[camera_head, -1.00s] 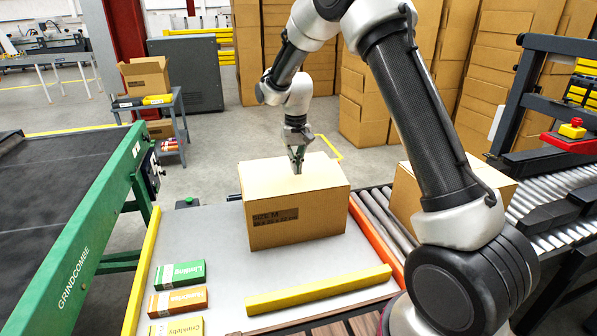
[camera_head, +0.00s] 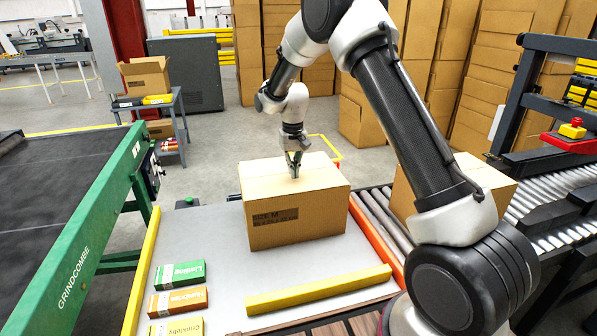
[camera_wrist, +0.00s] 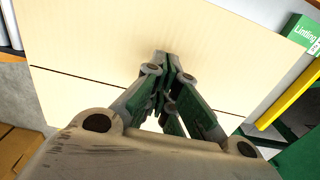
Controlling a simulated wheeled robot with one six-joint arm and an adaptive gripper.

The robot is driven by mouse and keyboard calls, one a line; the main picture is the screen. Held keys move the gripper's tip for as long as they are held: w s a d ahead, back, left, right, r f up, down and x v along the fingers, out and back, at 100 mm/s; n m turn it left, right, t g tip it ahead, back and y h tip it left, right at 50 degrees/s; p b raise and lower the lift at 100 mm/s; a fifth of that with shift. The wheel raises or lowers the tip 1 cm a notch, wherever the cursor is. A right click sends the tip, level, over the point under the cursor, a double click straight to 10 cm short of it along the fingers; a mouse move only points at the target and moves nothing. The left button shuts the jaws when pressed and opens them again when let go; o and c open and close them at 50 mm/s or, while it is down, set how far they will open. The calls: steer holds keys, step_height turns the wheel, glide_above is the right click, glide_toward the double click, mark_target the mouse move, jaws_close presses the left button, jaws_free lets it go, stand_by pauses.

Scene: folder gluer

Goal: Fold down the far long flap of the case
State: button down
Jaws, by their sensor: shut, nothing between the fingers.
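The cardboard case (camera_head: 297,219) stands upright on the grey work table, its printed side facing me. Its top looks closed and flat in the head view. In the wrist view a thin seam runs across the top between the near panel (camera_wrist: 110,35) and the far long flap (camera_wrist: 75,95), which lies about level with it. My gripper (camera_head: 294,176) points down over the middle of the top, shut and empty. In the wrist view its fingertips (camera_wrist: 165,60) are over the near panel, close to the seam. I cannot tell whether they touch the cardboard.
A yellow bar (camera_head: 318,290) lies in front of the case. Several small product boxes, one green (camera_head: 181,273), lie at the left. Another carton (camera_head: 405,190) stands on the rollers at the right. A green-framed conveyor (camera_head: 90,240) is at the far left.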

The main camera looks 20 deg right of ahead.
step_height(320, 180, up, 9)
stand_by(0.8)
stand_by(0.5)
steer(key=s+d+r+t, duration=0.1)
steer(key=s+d+r, duration=0.3)
steer(key=s, duration=0.9)
steer(key=s+d+r+t, duration=0.1)
steer(key=s+d+r, duration=0.4)
steer(key=s, duration=0.9)
steer(key=s+d+r+t, duration=0.2)
steer(key=s+d+r, duration=0.3)
steer(key=s, duration=0.8)
steer(key=shift+s+d+r, duration=0.15)
steer(key=shift+d+r, duration=0.1)
steer(key=shift+d, duration=0.05)
